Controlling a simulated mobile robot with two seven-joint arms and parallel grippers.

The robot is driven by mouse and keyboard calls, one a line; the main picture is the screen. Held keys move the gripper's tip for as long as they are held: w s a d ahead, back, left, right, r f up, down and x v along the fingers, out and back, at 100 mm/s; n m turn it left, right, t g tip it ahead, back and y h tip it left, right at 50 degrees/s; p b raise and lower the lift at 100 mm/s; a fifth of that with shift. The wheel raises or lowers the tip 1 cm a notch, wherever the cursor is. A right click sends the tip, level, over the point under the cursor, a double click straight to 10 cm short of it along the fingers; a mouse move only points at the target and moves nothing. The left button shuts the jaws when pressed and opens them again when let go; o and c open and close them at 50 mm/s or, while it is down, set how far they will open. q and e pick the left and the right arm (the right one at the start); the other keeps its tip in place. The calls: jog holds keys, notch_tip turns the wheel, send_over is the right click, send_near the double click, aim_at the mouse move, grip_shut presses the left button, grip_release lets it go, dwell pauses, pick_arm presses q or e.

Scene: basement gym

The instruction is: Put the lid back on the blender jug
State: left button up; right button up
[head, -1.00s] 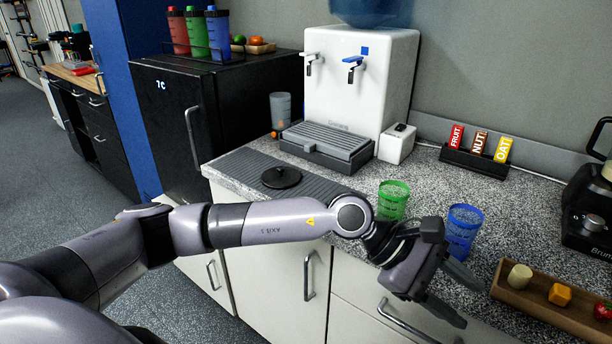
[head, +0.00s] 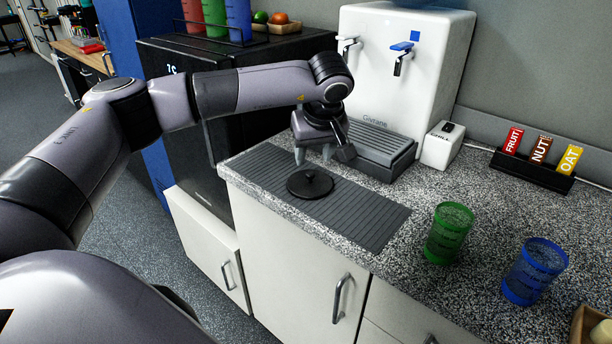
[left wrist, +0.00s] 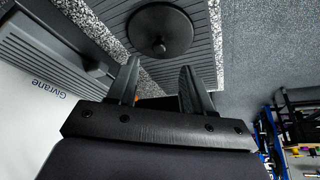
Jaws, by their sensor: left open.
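The round black lid (head: 310,184), with a small knob on top, lies on the grey ribbed mat (head: 375,222) near the counter's front left. In the left wrist view the lid (left wrist: 160,28) is just beyond the fingertips. My left gripper (head: 314,156) is open and empty, pointing down above and slightly behind the lid, apart from it. Its two spread fingers also show in the left wrist view (left wrist: 158,72). The blender jug is not in view now. My right gripper is not in view.
A white water dispenser (head: 400,70) with a grey drip tray (head: 372,150) stands close behind the gripper. A green cup (head: 448,233) and a blue cup (head: 534,271) stand to the right. A bar rack (head: 532,172) is at the back. The black fridge (head: 175,100) is left.

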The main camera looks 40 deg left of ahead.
aim_at(310, 173)
pick_arm(q)
jog(key=shift+w+a+f, duration=0.15)
jog(key=shift+a+f, duration=0.1)
jog(key=shift+a, duration=0.2)
jog(key=x, duration=0.4)
jog(key=p+x, duration=0.1)
jog(key=x, duration=0.1)
jog(key=shift+d+f, duration=0.2)
jog(key=shift+d, duration=0.05)
grip_shut()
